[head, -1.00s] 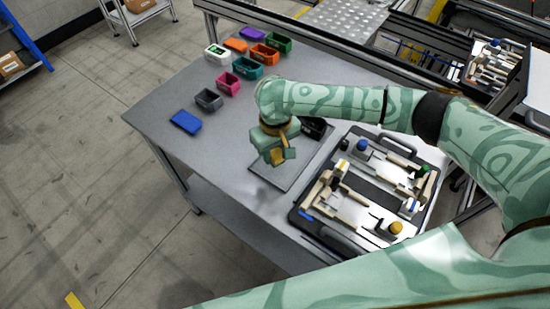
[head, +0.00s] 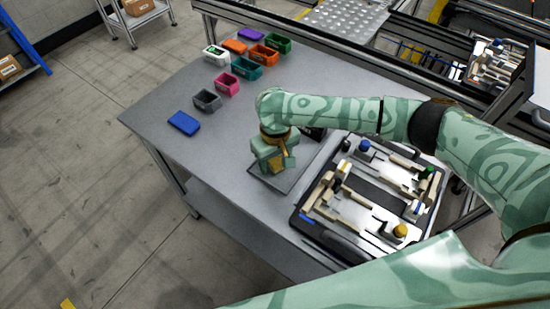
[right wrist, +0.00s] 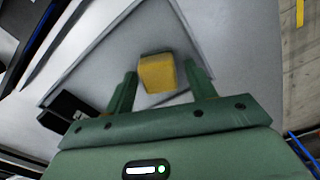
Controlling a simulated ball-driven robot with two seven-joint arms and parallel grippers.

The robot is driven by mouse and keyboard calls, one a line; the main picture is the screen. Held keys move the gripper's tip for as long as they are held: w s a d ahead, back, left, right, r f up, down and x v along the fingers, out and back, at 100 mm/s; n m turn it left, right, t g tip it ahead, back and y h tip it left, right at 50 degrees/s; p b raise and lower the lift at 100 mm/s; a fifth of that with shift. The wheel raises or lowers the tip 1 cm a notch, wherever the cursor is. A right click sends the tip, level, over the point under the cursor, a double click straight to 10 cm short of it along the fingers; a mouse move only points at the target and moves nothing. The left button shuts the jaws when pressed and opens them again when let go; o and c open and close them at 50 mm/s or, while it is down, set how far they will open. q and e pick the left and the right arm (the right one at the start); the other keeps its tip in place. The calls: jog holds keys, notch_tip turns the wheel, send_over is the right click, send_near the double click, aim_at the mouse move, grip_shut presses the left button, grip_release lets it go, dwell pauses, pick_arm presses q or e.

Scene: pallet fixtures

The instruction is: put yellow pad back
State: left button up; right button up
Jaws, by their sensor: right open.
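The yellow pad (right wrist: 158,73) is a small block that shows in the right wrist view over the grey mat, between the two fingers of my right gripper (right wrist: 161,84). Gaps show on both sides of it, and the fingers are apart. In the head view my right gripper (head: 277,164) points down low over the grey mat (head: 296,180), with a yellow patch between its fingers. I cannot tell the exact height between fingers and mat. My left gripper is not in view.
A pallet fixture (head: 340,238) with blue, green and yellow knobs lies right of the mat. A dark bin (right wrist: 70,113) stands beside the mat.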

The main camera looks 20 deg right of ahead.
aim_at(275, 160)
notch_tip(275, 160, up, 12)
jog(key=p, duration=0.5)
